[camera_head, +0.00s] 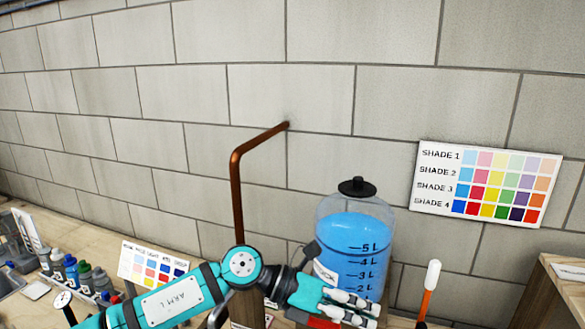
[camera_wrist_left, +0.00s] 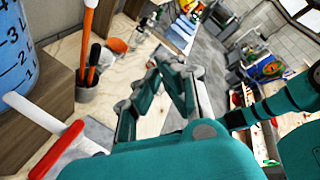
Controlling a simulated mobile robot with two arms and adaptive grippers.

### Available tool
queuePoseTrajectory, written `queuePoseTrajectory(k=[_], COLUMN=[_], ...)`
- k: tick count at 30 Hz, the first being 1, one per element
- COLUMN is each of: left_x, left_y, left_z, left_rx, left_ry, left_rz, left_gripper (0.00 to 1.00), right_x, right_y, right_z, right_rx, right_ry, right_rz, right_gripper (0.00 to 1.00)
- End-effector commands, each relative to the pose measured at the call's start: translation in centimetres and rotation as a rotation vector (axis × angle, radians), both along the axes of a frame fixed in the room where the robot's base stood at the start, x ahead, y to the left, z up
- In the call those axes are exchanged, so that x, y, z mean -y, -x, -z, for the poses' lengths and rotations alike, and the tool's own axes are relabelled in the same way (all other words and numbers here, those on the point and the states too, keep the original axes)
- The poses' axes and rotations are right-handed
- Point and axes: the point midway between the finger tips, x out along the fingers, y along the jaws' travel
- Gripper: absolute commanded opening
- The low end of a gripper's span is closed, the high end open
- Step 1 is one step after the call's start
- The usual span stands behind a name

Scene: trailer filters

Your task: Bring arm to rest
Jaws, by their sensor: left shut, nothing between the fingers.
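My left arm (camera_head: 170,299), teal and marked ARM L, reaches in from the lower left of the head view. Its gripper (camera_head: 371,308) is shut and empty, pointing right in front of the lower part of the blue water container (camera_head: 352,250). In the left wrist view the fingers of this gripper (camera_wrist_left: 172,70) show above a pale wooden surface, with nothing held between them. I cannot tell whether the gripper touches the container. My right gripper is not in view.
A copper pipe (camera_head: 237,190) rises behind the arm. A shade chart (camera_head: 487,184) hangs on the block wall. An orange-handled tool (camera_head: 428,288) stands right of the container. Small bottles (camera_head: 72,270) line the left bench. A red-and-white tap (camera_wrist_left: 58,150) is close in the wrist view.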

Motion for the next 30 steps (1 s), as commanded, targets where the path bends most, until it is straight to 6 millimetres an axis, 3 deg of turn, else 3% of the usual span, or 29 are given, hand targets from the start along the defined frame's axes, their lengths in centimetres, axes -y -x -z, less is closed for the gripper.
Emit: queuePoseTrajectory(k=[2,5,8,10,13,17,20,24,29,30], left_x=[2.2,1.9,-1.3,-4.7,-10.5,-17.3,-21.6,-26.1,-28.9,-29.4], left_y=[1.4,0.5,-2.0,-4.0,-6.1,-5.8,-3.4,2.3,8.9,10.3], left_z=[-3.0,-6.6,-8.1,-7.2,-3.4,3.9,9.9,17.3,22.2,23.0], left_rx=[-0.157,-0.372,-0.611,-0.789,-1.049,-1.345,-1.542,-1.78,-1.956,1.944], left_ry=[0.269,0.564,0.814,0.956,1.111,1.21,1.225,1.177,1.076,-1.028], left_rz=[-0.099,-0.278,-0.501,-0.68,-0.964,-1.315,-1.572,-1.91,-2.19,2.195], left_gripper=[0.0,0.0,0.0,0.0,0.0,0.0,0.0,0.0,0.0,0.0], right_x=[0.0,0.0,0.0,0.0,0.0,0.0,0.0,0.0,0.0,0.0], right_y=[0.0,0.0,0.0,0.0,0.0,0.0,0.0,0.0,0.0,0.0], right_z=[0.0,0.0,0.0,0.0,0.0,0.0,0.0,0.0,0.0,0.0], right_rx=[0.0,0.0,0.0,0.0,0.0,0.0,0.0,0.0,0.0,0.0], right_ry=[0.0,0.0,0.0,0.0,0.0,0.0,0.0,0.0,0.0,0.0], right_rz=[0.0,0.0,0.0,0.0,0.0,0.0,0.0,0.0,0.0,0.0], right_gripper=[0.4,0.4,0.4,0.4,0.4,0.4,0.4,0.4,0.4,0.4])
